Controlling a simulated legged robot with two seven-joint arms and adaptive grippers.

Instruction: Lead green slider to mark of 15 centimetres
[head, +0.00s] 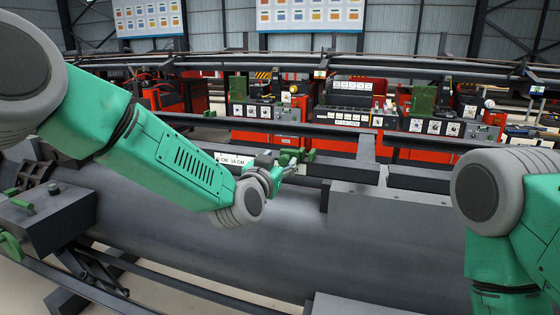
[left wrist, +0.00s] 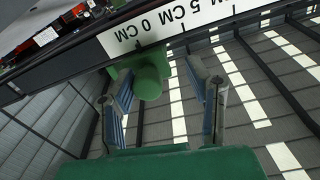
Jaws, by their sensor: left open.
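The green slider (left wrist: 148,80) has a rounded knob and sits just below a white scale strip (left wrist: 180,28) in the left wrist view. The strip's CM lettering appears upside down there and is cut by the frame edge. My left gripper (left wrist: 160,78) is open, with one finger on either side of the slider knob; contact cannot be told. In the head view, my left gripper (head: 292,171) is at the rail, close to the slider's small green parts (head: 287,155). My right gripper is out of view.
Dark horizontal rails (head: 400,139) run across behind and above the slider. A large grey cylinder (head: 340,245) lies below, with a grey block (head: 385,210) to the right. Red control cabinets (head: 265,125) stand behind. A dark box with green handles (head: 55,215) is at left.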

